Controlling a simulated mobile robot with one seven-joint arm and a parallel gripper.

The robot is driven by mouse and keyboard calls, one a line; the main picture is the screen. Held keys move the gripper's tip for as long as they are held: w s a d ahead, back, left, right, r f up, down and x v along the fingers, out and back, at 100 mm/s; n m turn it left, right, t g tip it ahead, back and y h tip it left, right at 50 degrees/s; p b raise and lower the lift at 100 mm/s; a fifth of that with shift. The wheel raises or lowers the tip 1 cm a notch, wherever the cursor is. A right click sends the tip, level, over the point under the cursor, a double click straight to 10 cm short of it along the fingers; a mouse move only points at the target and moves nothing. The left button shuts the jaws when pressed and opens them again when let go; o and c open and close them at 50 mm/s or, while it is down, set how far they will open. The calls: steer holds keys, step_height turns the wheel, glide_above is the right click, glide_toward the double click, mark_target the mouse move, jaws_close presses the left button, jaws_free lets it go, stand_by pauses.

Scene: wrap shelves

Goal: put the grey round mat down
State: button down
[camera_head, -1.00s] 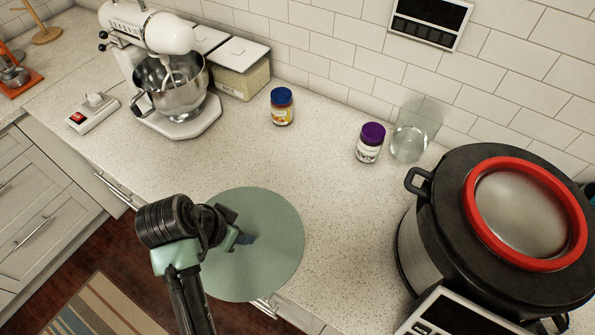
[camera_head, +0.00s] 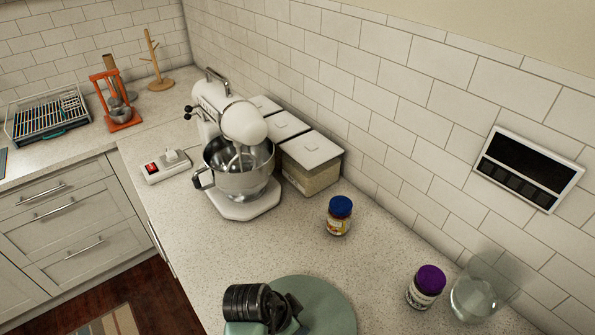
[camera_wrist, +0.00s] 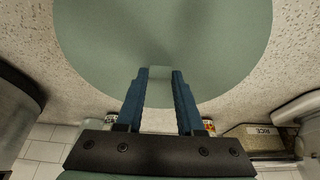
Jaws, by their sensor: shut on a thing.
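The grey-green round mat (camera_head: 328,300) is at the bottom of the head view, over the counter, and its lower part is cut off by the frame. In the wrist view the mat (camera_wrist: 215,40) fills the upper middle as a wide flat disc. My gripper (camera_wrist: 160,72) has its two blue fingers on the mat's near edge, with a strip of mat between them. In the head view my wrist covers part of the mat and hides the fingertips. I cannot tell whether the mat touches the counter or is slightly above it.
The speckled counter (camera_head: 270,240) has free room around the mat. A blue-lidded jar (camera_head: 339,216), a purple-lidded jar (camera_head: 425,287) and a clear glass (camera_head: 474,298) stand beyond it. The stand mixer (camera_head: 240,165) and lidded boxes (camera_head: 311,165) are farther back.

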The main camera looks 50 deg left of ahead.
steer(key=shift+f, duration=1.8)
steer(key=shift+f, duration=0.1)
steer(key=c, duration=0.5)
jaws_free()
